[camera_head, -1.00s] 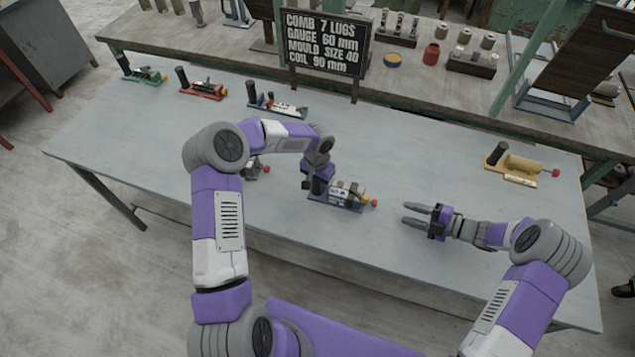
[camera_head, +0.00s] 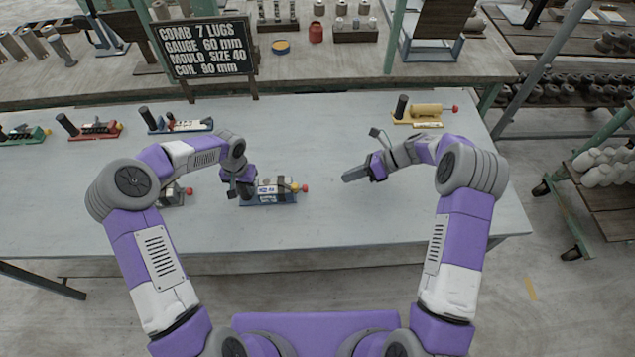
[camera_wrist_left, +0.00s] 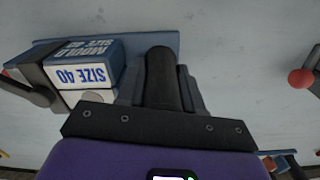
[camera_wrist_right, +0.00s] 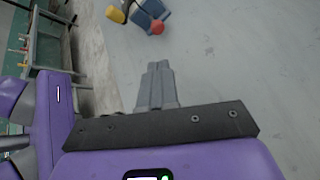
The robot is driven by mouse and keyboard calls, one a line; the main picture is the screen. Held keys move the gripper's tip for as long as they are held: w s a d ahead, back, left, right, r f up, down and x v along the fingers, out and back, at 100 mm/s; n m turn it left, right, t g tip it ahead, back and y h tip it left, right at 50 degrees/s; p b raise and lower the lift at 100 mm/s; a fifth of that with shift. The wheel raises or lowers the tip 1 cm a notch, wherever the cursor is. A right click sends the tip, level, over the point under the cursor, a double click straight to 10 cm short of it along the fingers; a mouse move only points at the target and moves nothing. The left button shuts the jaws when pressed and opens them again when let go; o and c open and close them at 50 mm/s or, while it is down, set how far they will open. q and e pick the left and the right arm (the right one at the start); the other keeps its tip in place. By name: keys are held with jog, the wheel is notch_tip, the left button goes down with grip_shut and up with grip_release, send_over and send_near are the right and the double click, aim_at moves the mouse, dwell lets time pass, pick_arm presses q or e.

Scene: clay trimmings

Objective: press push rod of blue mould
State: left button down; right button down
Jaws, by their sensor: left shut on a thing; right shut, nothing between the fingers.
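A blue mould (camera_head: 268,199) with a white block marked "SIZE 40" lies on the grey table in front of me. Its push rod ends in a red knob (camera_head: 305,188) at the right end, beside a yellow part (camera_head: 295,188). My left gripper (camera_head: 243,192) is shut on the mould's upright black handle (camera_wrist_left: 160,75) at its left end. My right gripper (camera_head: 352,176) is shut and empty, to the right of the red knob and apart from it. The red knob also shows in the right wrist view (camera_wrist_right: 155,27), beyond the closed fingertips.
Another mould with a red knob (camera_head: 188,191) sits left of the blue one, partly behind my left arm. Green (camera_head: 22,134), red (camera_head: 95,130) and blue-based (camera_head: 178,123) moulds stand at the back left, a yellow one (camera_head: 420,115) at the back right. The table right of the blue mould is clear.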

aim_at(304, 187)
jog(key=n, duration=0.2)
jog(key=d+r+n+h, duration=0.1)
jog(key=n, duration=0.1)
jog(key=w+r+n, duration=0.1)
jog(key=n, duration=0.2)
jog(key=shift+d+h, duration=0.3)
jog(key=shift+f, duration=0.1)
jog(key=x, duration=1)
jog(key=shift+s+a+f, duration=0.1)
jog(key=shift+a, duration=1.95)
pick_arm(q)
jog(key=shift+d, duration=0.1)
pick_arm(e)
jog(key=shift+s+a, duration=0.2)
jog(key=shift+a, duration=1.25)
jog(key=shift+d, duration=0.15)
